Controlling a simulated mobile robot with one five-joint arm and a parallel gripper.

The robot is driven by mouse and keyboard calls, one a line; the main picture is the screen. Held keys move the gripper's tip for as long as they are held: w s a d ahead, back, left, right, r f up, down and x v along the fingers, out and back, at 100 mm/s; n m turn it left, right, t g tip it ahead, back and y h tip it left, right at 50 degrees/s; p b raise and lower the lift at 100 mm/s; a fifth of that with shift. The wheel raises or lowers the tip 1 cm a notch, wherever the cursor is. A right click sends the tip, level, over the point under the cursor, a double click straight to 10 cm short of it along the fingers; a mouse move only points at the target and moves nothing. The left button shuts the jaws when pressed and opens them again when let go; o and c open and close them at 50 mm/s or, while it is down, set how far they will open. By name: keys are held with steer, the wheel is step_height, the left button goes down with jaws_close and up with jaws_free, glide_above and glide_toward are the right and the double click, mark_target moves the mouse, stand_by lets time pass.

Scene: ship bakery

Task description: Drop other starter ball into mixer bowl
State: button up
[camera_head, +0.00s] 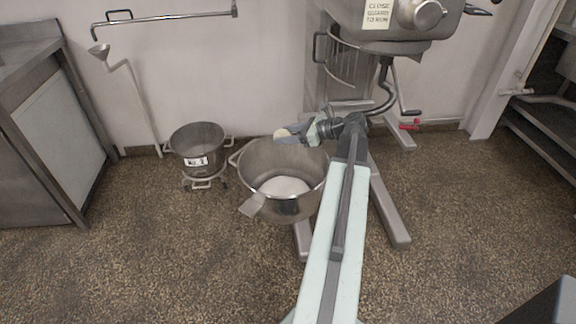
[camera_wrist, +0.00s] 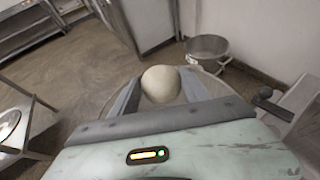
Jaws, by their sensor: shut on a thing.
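My gripper (camera_head: 290,136) is shut on a pale starter ball (camera_head: 281,135). The ball also shows in the wrist view (camera_wrist: 161,84), held between the two grey fingers. In the head view the gripper and ball are over the back rim of the steel mixer bowl (camera_head: 250,161), at its upper part. A white mass of dough or flour (camera_head: 283,187) lies in the bottom of the bowl. In the wrist view the bowl is mostly hidden behind the gripper, with part of its rim showing.
The mixer (camera_head: 400,30) with its curved hook (camera_head: 385,95) and wire guard stands behind and right of the bowl. A smaller bowl (camera_head: 200,140) on a wheeled dolly stands to the left. A steel counter (camera_head: 40,130) is at far left. The front floor is clear.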

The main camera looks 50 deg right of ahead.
step_height(320, 180, down, 9)
steer(key=b, duration=0.7)
steer(key=o, duration=1.5)
steer(key=p+v, duration=0.3)
steer(key=v, duration=0.5)
steer(key=shift+a, duration=0.1)
